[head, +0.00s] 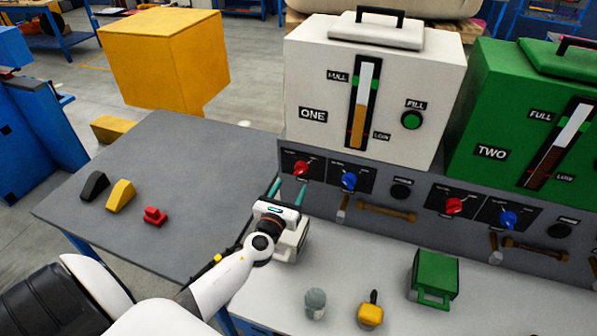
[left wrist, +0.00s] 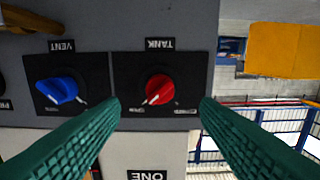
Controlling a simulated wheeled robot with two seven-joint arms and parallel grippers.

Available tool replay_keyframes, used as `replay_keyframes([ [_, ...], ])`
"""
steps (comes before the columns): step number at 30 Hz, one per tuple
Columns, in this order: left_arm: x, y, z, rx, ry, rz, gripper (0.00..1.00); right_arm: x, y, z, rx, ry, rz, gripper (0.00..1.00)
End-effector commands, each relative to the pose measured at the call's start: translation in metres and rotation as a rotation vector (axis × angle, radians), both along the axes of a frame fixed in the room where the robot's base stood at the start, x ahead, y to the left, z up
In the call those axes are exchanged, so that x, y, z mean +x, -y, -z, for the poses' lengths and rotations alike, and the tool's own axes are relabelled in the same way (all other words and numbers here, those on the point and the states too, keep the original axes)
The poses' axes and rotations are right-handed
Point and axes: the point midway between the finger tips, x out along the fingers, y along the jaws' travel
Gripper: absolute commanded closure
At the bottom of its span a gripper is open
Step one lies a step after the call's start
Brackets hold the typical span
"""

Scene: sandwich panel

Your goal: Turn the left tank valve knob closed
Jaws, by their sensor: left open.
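The left tank valve knob (head: 302,167) is red and sits on a black plate on the panel front below white tank ONE (head: 370,90). In the left wrist view, which is upside down, the red knob (left wrist: 159,88) shows under the TANK label (left wrist: 160,44). Its white mark points to the picture's lower left, towards small lettering too blurred to read surely. My left gripper (head: 287,191) is open and faces the panel. Its green fingers (left wrist: 160,104) stand apart on either side of the knob in the wrist view, with no contact visible. My right gripper is not in view.
A blue VENT knob (left wrist: 57,90) is beside the red one, also in the head view (head: 349,181). Green tank TWO (head: 520,130) has its own red knob (head: 453,206). A green block (head: 434,275) and a yellow piece (head: 370,312) stand on the bench.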

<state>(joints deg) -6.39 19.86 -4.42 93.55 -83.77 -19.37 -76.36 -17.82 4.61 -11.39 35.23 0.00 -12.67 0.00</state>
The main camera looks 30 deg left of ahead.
Motion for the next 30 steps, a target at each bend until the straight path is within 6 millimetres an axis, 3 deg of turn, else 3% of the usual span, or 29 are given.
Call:
replay_keyframes([
  [4, 0.031, -0.007, -0.001, -0.001, 0.002, -0.002, 0.43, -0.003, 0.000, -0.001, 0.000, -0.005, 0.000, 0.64],
  [9, 0.054, -0.013, 0.000, -0.001, 0.001, -0.001, 0.43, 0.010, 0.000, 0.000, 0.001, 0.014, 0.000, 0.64],
  [13, 0.063, -0.015, 0.000, -0.002, 0.000, -0.001, 0.43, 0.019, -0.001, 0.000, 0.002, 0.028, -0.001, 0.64],
  [23, 0.066, -0.016, 0.000, -0.002, 0.000, 0.000, 0.43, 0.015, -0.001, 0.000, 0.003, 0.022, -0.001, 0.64],
  [30, 0.066, -0.016, 0.000, -0.002, 0.000, -0.001, 0.83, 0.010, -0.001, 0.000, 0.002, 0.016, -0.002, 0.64],
])
